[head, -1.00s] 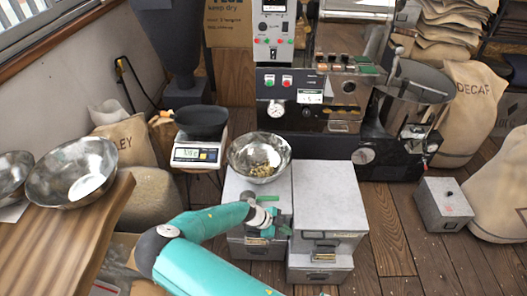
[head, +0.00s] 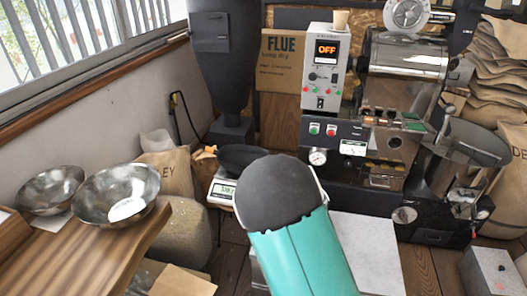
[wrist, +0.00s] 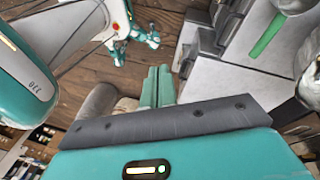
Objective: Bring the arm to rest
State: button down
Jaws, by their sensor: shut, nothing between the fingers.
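In the head view my teal arm rises close in front of the camera, its dark rounded joint near the middle, and my gripper is hidden there. In the wrist view my gripper (wrist: 158,86) shows its two green fingers side by side and shut, with nothing between them. It points over the plank floor (wrist: 165,20), apart from the grey boxes at the right. Other teal and white parts of my own body show at the left and top of the wrist view.
A grey box (head: 372,250) stands behind my arm. The scale (head: 222,187) is partly hidden by the arm. Metal bowls (head: 117,193) sit on the wooden counter (head: 95,250) at left. The roaster (head: 400,95) stands behind, its display reading OFF. A small grey box (head: 492,272) is at lower right.

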jog(key=s+r+n+t+y, duration=0.2)
jog(key=s+r+n, duration=0.15)
jog(key=r, duration=0.75)
jog(key=s+r+n+t+y, duration=0.15)
jog(key=r+n, duration=0.35)
jog(key=r, duration=0.5)
jog(key=s+d+r+n+t+h, duration=0.1)
jog(key=s+d+r+n+t, duration=0.3)
jog(key=s+r+n, duration=0.3)
jog(key=s+r, duration=0.4)
jog(key=r, duration=0.1)
jog(key=shift+s+d+n, duration=0.15)
jog(key=shift+d+n, duration=0.05)
jog(key=shift+n, duration=0.15)
jog(key=shift+t+h, duration=0.25)
